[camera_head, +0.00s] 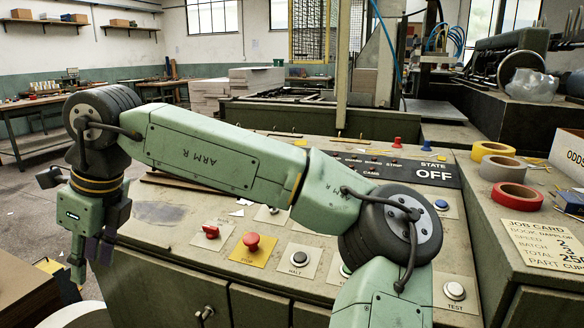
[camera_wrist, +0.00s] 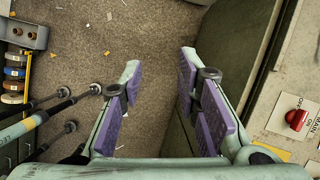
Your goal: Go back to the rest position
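My gripper (camera_head: 88,258) hangs at the left in the head view, just off the left end of the sloped green control panel (camera_head: 165,215). Its fingers point down. In the wrist view my gripper (camera_wrist: 160,64) is open, with purple pads well apart and nothing between them. Bare speckled floor shows below the gap, beside the panel cabinet's side (camera_wrist: 232,45). My arm stretches from the lower right across the panel to the left and hides parts of it.
The panel carries a red switch (camera_head: 211,231), a red button (camera_head: 251,241) and an OFF display (camera_head: 434,174). Tape rolls (camera_head: 516,197) lie on the right-hand surface. A brown board or box (camera_head: 25,280) stands at lower left. Open floor lies left; tools (camera_wrist: 50,110) show in the wrist view.

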